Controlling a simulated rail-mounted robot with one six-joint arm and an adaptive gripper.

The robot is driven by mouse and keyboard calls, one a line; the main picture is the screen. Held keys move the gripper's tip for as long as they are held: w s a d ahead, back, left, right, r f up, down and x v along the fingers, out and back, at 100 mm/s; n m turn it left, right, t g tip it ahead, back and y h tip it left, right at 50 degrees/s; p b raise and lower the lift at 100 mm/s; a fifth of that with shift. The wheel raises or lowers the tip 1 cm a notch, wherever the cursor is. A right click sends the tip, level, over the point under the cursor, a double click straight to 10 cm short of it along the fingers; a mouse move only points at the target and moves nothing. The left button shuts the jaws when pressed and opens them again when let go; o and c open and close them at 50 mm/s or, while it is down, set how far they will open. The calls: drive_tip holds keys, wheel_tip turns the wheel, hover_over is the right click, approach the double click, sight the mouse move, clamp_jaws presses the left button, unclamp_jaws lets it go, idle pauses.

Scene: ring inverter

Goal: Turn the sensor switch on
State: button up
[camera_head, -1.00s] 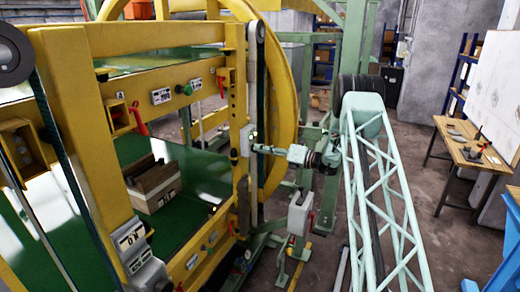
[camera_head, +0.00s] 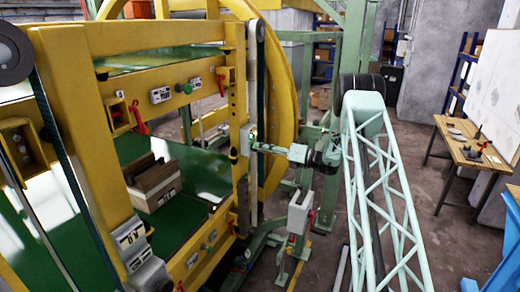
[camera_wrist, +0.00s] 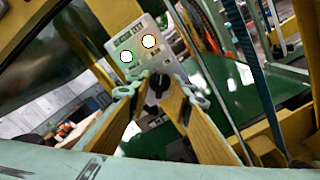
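The sensor switch is a black knob (camera_wrist: 158,86) on a light grey panel (camera_wrist: 138,40) in the wrist view. Above the knob, the panel has two bright round lamps, the left one green-rimmed and the right one orange-rimmed. My gripper (camera_wrist: 159,92) has its two fingers on either side of the knob, tips close to it. Whether they press on it cannot be made out. In the head view, the panel (camera_head: 247,140) is on the yellow frame, with a green glow on it. My gripper (camera_head: 262,148) reaches it from the right; its tips are too small to judge there.
The yellow ring frame (camera_head: 283,100) stands around and behind the panel. A grey box (camera_head: 299,214) on a stand is below my arm. A wooden box (camera_head: 155,183) lies on the frame's green floor. A work table (camera_head: 462,147) stands far right, with open floor before it.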

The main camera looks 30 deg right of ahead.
drive_tip(key=v, duration=1.1)
drive_tip(key=shift+s+d, duration=0.2)
drive_tip(key=shift+s, duration=0.15)
drive_tip(key=shift+r, duration=0.1)
